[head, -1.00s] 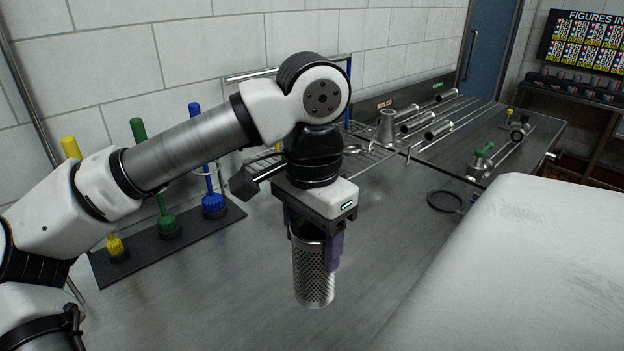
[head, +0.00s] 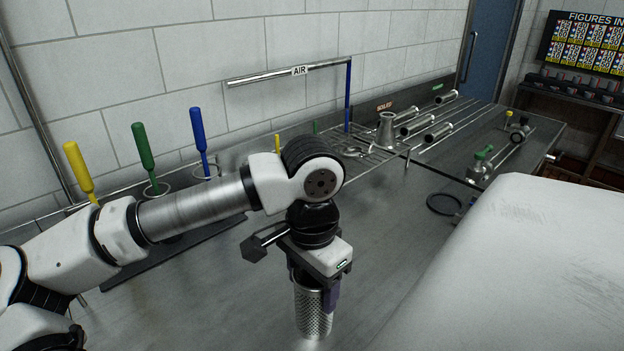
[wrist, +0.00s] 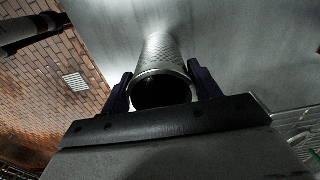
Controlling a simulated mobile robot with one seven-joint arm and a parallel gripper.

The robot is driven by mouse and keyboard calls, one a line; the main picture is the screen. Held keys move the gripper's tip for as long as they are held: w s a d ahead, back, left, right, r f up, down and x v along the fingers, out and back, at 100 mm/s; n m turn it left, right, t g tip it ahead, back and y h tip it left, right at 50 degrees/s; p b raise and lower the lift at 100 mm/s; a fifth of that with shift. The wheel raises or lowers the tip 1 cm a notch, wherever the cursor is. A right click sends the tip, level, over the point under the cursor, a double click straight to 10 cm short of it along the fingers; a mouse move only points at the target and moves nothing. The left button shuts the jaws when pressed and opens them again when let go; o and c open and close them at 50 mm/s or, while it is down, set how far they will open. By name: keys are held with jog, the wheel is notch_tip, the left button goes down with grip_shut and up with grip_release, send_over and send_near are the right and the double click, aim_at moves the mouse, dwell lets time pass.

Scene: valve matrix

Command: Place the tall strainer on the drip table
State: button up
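The tall strainer (head: 312,312) is a perforated metal cylinder, upright under my gripper (head: 314,285) in the head view. Its lower end is over or on the grey steel table (head: 400,225); I cannot tell whether it touches. In the wrist view the strainer (wrist: 160,68) sits between the two dark fingers of my gripper (wrist: 160,92), its open rim facing the camera. The fingers are closed against its sides. I cannot tell which surface is the drip table.
A wire rack (head: 375,160) with a metal cone (head: 387,130) and several tubes stands at the back. Brushes with yellow, green (head: 145,158) and blue handles stand left. A black ring (head: 444,203) lies right. A white rounded body fills the lower right. The mid-table is clear.

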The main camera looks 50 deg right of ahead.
jog(key=o, duration=0.4)
notch_tip(320, 180, up, 12)
jog(key=shift+r+b, duration=0.1)
jog(key=shift+b, duration=0.45)
